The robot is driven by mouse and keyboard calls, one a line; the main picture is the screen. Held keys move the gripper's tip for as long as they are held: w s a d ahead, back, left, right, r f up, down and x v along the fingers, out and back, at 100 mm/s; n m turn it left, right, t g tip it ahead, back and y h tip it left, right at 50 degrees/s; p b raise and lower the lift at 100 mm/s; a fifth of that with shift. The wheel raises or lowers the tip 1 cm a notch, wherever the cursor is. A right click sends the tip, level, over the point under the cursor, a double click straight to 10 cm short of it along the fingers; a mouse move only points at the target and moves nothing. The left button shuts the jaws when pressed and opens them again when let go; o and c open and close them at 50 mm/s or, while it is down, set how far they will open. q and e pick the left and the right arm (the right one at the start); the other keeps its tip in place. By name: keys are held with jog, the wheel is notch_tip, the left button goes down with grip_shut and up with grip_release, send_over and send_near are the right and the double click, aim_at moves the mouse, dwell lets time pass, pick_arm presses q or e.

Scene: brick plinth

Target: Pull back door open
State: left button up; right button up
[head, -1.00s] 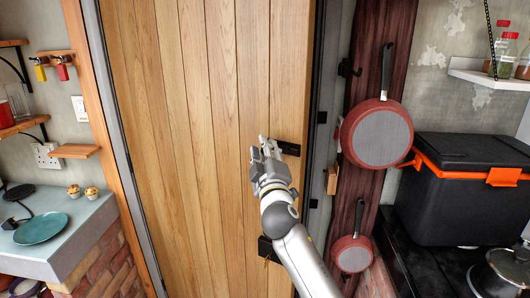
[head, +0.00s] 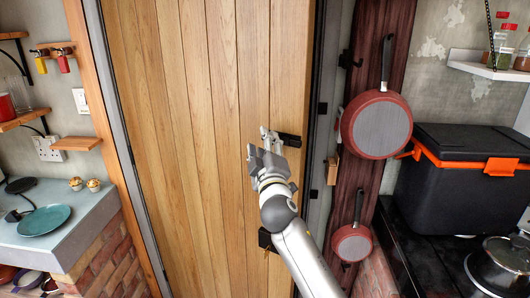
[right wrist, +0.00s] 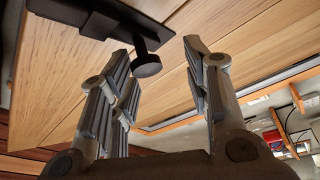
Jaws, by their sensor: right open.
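The wooden plank door (head: 190,130) fills the middle of the head view. Its black handle (head: 289,139) sits near its right edge; a dark lock plate (head: 266,240) is lower down, partly hidden by my right arm. My right gripper (head: 259,142) is open and empty, just left of the handle. In the right wrist view, the handle's round black knob (right wrist: 147,64) shows between the spread fingers (right wrist: 158,48), nearer the left finger. I cannot tell whether they touch. The door looks shut or nearly so. My left gripper is not in view.
Right of the door, a red pan (head: 377,125) and a smaller pan (head: 351,244) hang on a dark post. A black cool box (head: 455,190) stands on the right counter. A pale counter with a teal plate (head: 44,220) is at left.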

jog(key=v, duration=1.2)
jog(key=shift+f, duration=0.1)
